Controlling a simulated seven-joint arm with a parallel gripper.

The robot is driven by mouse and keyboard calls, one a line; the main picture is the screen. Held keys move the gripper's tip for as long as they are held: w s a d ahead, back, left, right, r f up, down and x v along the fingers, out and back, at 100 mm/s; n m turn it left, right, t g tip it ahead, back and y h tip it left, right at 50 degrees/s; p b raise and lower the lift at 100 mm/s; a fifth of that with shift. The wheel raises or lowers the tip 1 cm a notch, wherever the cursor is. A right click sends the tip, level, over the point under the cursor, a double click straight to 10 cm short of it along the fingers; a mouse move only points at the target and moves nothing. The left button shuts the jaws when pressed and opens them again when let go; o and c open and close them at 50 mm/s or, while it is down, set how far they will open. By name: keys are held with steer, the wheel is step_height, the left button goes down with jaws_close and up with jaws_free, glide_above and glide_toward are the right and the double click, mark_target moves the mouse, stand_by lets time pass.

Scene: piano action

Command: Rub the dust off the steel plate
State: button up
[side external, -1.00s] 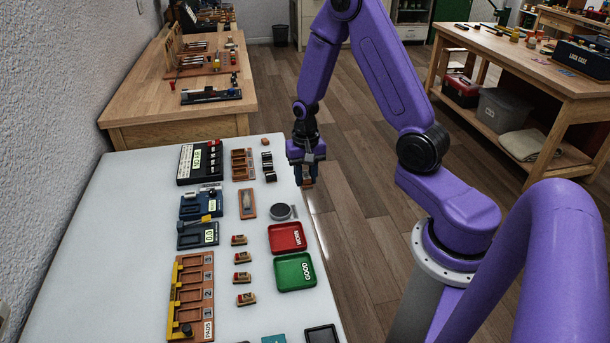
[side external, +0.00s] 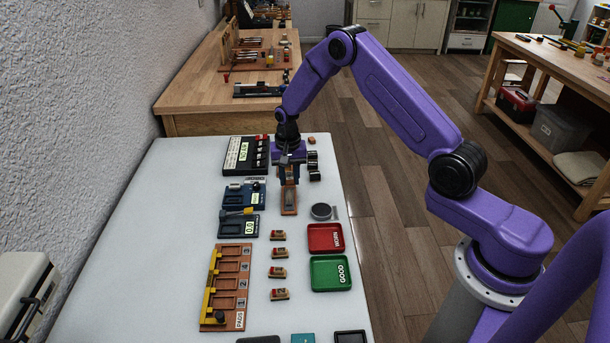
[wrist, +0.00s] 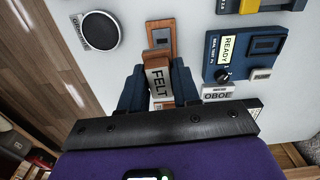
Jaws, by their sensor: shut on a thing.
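The steel plate (side external: 289,201) lies in a narrow wooden base on the white table. My gripper (side external: 289,178) points down at the far end of the plate. It is shut on a block labelled FELT (wrist: 157,84), which sits between the blue fingers. I cannot tell whether the felt touches the steel. Dust is too fine to make out.
Blue instruments (side external: 244,193) stand left of the plate. A round dark pad (side external: 321,211), a red tray (side external: 325,238) and a green tray (side external: 331,273) lie right and nearer. Several small blocks (side external: 278,253) stand in front. Dark pieces (side external: 313,162) stand close to the gripper's right.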

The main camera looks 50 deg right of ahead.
mark_target(289, 206)
steer(key=shift+w+a+f, duration=0.1)
steer(key=shift+w+f, duration=0.1)
steer(key=shift+f, duration=3.2)
steer(key=shift+w+d+f, duration=0.15)
steer(key=shift+f, duration=0.2)
steer(key=shift+w+d+f, duration=0.15)
steer(key=shift+f, duration=0.2)
steer(key=shift+c, duration=0.4)
steer(key=shift+w+d+f, duration=0.1)
steer(key=shift+w+d, duration=2.75)
steer(key=shift+d, duration=0.05)
steer(key=shift+s+a, duration=3.25)
steer(key=shift+a, duration=0.05)
steer(key=shift+w+d+r, duration=0.1)
steer(key=shift+r, duration=4.1)
